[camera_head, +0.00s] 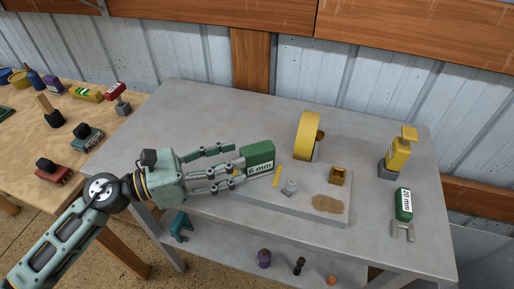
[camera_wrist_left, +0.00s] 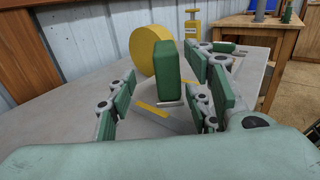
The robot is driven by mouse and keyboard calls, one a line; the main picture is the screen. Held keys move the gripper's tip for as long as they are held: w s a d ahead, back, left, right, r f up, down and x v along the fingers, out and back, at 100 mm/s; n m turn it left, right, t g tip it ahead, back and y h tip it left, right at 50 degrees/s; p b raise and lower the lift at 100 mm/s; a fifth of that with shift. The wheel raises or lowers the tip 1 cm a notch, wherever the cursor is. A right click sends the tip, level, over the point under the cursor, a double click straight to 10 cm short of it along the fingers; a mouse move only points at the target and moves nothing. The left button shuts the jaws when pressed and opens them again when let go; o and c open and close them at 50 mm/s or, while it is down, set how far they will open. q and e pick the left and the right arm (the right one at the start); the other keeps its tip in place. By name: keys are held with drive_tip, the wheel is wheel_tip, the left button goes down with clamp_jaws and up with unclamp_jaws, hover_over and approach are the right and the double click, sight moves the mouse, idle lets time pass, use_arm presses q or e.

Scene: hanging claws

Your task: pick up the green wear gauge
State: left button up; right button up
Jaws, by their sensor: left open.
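A green block gauge marked "6 mm" (camera_head: 260,153) stands near the back left of a grey plate. A second green gauge marked "20 mm" (camera_head: 404,204), with a grey fork, lies at the table's right. My left gripper (camera_head: 233,164) is open, its fingers reaching toward the 6 mm gauge from the left. In the left wrist view the green block (camera_wrist_left: 177,72) stands upright between the open fingers (camera_wrist_left: 165,105), with a gap on its left side; whether the right fingers touch it I cannot tell. My right gripper is not in view.
The grey plate (camera_head: 300,208) has a brown patch. A wooden bench (camera_head: 65,130) with tools is left. The table's back left is clear.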

sight(257, 157)
use_arm(q)
drive_tip(key=d+p, duration=0.1)
drive_tip(key=d, duration=0.2)
drive_tip(key=shift+w+d+r+p, duration=0.1)
drive_tip(key=shift+d+p, duration=0.1)
drive_tip(key=shift+p, duration=0.1)
drive_tip(key=shift+f+p+x, duration=0.25)
drive_tip(key=shift+p+x, duration=0.25)
drive_tip(key=shift+x, duration=0.7)
drive_tip(key=shift+w+d+f, duration=0.15)
drive_tip(key=shift+d, duration=0.3)
drive_tip(key=c, duration=0.9)
drive_tip(key=shift+a, duration=0.1)
clamp_jaws()
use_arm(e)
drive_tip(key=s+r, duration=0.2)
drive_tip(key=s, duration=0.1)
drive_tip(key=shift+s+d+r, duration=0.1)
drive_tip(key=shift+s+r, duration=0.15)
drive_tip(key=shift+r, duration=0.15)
